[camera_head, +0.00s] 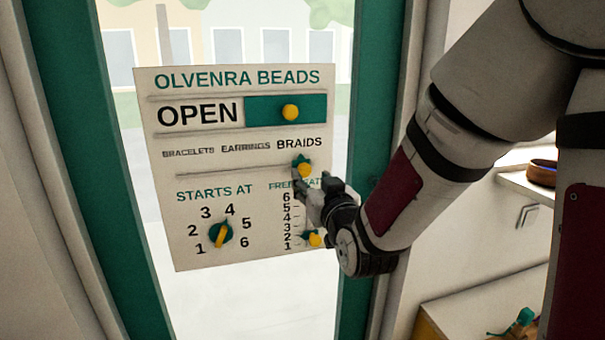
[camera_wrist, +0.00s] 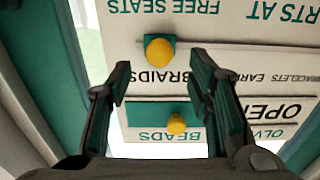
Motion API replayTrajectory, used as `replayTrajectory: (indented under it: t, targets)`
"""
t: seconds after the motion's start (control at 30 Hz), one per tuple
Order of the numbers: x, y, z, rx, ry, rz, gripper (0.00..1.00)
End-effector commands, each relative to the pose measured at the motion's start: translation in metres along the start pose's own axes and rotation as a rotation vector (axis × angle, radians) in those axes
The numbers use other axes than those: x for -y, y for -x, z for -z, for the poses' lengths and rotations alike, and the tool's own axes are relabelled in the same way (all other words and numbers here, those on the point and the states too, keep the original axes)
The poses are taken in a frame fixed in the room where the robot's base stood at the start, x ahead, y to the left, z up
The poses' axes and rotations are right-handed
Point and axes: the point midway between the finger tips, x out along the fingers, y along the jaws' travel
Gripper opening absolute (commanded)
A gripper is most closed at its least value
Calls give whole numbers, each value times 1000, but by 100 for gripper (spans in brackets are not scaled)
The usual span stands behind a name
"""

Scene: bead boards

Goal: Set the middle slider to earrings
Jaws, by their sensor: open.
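The white sign board (camera_head: 163,150) hangs on the glass of a green-framed door. Its middle slider has a yellow knob (camera_head: 305,169) on a green pointer, below the word BRAIDS at the right end of the row; EARRINGS (camera_head: 246,147) is in the middle and BRACELETS at the left. My gripper (camera_head: 316,190) is just below and right of this knob. In the wrist view, which shows the board upside down, the open fingers (camera_wrist: 161,72) stand on either side of BRAIDS, with the middle knob (camera_wrist: 160,51) just beyond the tips, not gripped.
The top slider knob (camera_head: 290,111) is beside OPEN on a green strip. A dial (camera_head: 220,235) sits under STARTS AT, pointer between numbers unclear. The free seats slider (camera_head: 314,240) is low, partly near my gripper. A shelf with a bowl (camera_head: 542,172) is at the right.

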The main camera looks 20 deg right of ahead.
Motion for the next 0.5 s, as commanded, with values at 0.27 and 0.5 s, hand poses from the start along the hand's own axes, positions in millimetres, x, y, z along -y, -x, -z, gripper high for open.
replayTrajectory:
  t: [0.27,0.5]
  targets:
    - [-1,-41,1,0,-1,-1,47]
    - [0,-65,1,0,0,-1,47]
